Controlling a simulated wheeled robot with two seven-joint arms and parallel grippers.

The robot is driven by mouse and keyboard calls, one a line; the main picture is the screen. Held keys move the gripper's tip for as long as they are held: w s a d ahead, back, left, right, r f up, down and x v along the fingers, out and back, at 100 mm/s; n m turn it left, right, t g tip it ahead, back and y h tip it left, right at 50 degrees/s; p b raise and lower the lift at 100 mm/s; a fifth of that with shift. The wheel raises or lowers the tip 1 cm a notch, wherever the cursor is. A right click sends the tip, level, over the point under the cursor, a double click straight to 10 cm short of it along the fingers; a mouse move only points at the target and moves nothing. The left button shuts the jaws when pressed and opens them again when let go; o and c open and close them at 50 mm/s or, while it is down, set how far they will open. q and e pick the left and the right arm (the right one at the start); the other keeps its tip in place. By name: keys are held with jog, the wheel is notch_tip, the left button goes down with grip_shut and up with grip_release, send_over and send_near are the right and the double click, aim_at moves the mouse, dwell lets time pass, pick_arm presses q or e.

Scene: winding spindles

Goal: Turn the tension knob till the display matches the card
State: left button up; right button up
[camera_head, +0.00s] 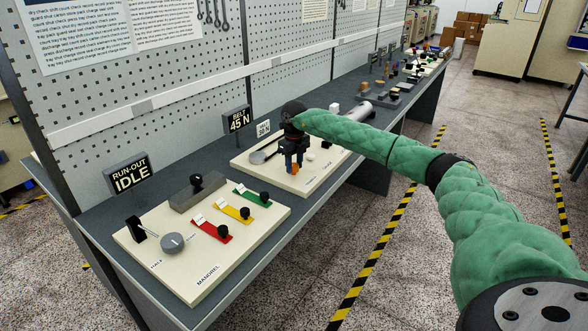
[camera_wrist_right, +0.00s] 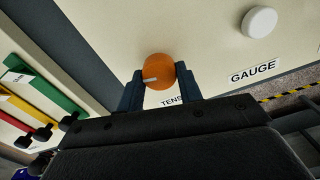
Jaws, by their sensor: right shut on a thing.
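The orange tension knob (camera_wrist_right: 158,70) sits on a cream panel beside a label partly hidden by my gripper, of which "TENS" shows. A pale pointer mark on the knob points to the left in the right wrist view. My right gripper (camera_wrist_right: 160,84) is shut on the knob, one finger on each side. In the head view the gripper (camera_head: 294,163) reaches down over the knob (camera_head: 295,169), which is mostly hidden. The dark belt display (camera_head: 238,121) reads "BELT 45 N". A small white card (camera_head: 263,128) stands beside it; its number is too small to read surely. My left gripper is not in view.
A white round button (camera_wrist_right: 259,22) lies near the "GAUGE" label. The nearer mandrel panel (camera_head: 190,285) has a grey dial (camera_head: 172,243) and red, yellow and green levers. A "RUN-OUT IDLE" display (camera_head: 129,174) stands behind it. A pegboard backs the bench.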

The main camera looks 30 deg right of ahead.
jog(key=shift+d+n+b, duration=0.1)
jog(key=shift+n+b, duration=0.35)
jog(key=shift+n, duration=0.25)
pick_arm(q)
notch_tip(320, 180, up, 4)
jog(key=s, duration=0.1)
pick_arm(e)
jog(key=shift+n+b, duration=1.15)
jog(key=shift+n, duration=0.65)
jog(key=n+b, duration=0.1)
jog(key=n, duration=0.1)
jog(key=shift+d+n, duration=0.1)
jog(key=shift+n, duration=0.2)
jog(key=shift+w+r+n+b, duration=0.1)
jog(key=shift+n+b, duration=0.2)
jog(key=shift+n, duration=0.2)
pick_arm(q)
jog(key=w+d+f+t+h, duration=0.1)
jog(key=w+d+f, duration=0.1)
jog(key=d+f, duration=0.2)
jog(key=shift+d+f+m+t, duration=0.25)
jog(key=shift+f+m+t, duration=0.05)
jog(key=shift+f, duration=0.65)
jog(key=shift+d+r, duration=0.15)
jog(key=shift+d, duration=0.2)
pick_arm(e)
jog(key=o, duration=1)
